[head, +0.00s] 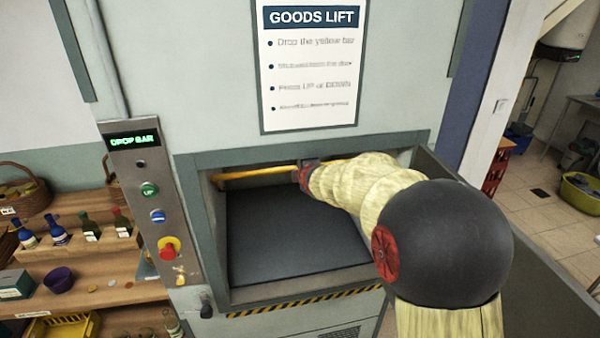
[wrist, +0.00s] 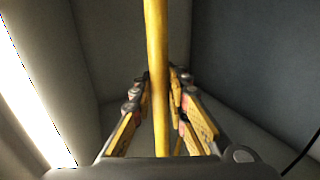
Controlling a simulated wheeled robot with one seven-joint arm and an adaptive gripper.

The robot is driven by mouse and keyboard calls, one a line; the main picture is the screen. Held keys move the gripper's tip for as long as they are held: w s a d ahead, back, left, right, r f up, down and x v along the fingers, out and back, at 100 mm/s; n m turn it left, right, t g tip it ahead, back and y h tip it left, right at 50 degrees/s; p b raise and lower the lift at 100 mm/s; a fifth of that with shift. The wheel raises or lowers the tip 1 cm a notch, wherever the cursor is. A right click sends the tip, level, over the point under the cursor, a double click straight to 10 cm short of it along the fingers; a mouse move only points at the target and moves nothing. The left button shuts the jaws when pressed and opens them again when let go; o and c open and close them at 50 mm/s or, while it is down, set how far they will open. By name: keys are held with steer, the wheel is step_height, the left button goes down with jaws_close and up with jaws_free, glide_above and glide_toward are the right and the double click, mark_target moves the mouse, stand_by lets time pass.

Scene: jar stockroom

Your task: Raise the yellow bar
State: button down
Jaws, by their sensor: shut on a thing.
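The yellow bar (head: 255,175) runs level across the upper part of the goods lift opening in the head view. My gripper (head: 308,172) is at the bar, near its middle, and my arm hides part of the bar's right side. In the wrist view the yellow bar (wrist: 157,75) passes between the two fingers of my gripper (wrist: 160,100), which are shut on it. The fingertips are partly hidden behind the bar.
The lift's dark floor (head: 285,240) is empty. A control panel (head: 155,205) reads "DROP BAR". An open door (head: 450,175) stands at the opening's right. Shelves (head: 75,270) with bottles are at left. A sign (head: 310,65) hangs above.

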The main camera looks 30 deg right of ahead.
steer(key=shift+r, duration=0.25)
steer(key=c, duration=2)
jaws_free()
steer(key=shift+c, duration=0.2)
steer(key=shift+o, duration=1.4)
steer(key=shift+f, duration=0.1)
steer(key=shift+s, duration=0.1)
steer(key=v, duration=1.2)
steer(key=shift+f, duration=0.15)
